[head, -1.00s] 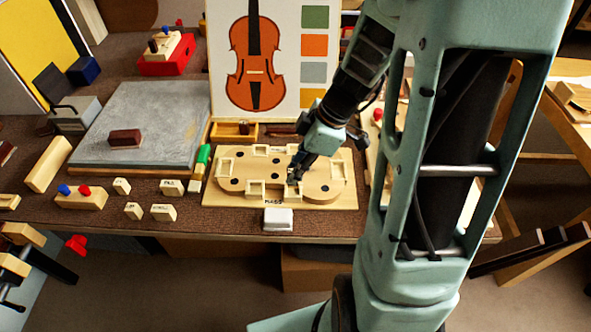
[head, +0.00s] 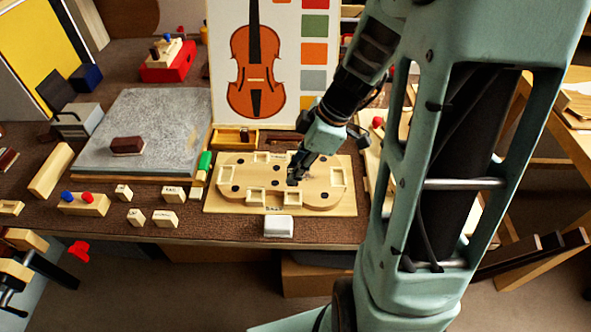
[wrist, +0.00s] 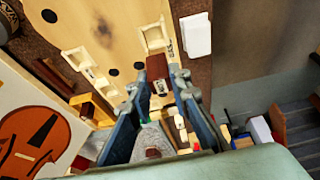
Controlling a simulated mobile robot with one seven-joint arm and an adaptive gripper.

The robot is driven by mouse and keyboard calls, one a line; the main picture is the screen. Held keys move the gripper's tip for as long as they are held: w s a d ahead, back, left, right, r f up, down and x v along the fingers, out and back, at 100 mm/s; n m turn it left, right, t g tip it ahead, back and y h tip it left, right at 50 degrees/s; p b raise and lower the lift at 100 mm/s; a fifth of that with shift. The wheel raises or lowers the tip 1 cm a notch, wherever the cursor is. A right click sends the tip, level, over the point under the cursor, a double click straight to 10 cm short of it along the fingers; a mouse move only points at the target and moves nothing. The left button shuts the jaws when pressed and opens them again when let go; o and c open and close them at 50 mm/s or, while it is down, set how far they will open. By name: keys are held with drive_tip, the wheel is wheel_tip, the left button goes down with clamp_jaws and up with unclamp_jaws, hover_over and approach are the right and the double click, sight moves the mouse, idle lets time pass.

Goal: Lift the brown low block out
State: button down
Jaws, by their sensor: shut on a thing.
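My gripper (head: 294,180) is over the front right part of the light wooden mould board (head: 215,207), pointing down. The wrist view shows its two blue-grey fingers (wrist: 160,88) closed on a reddish-brown block (wrist: 157,66), with a pale label showing on it. I take this as the brown low block. In the head view the fingers hide it, and I cannot tell how far it is clear of the board. The board carries a violin-shaped form with several square frames and dark round holes.
Another brown block (head: 127,146) lies on the grey slab (head: 150,110) at left. A white block (head: 278,226) stands at the board's front edge. Several small labelled wooden blocks (head: 166,218) lie at front left. A violin picture panel (head: 285,45) stands behind the board.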

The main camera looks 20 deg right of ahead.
drive_tip(key=shift+r+p, duration=1.3)
drive_tip(key=shift+r, duration=1.65)
drive_tip(key=shift+w+f, duration=0.1)
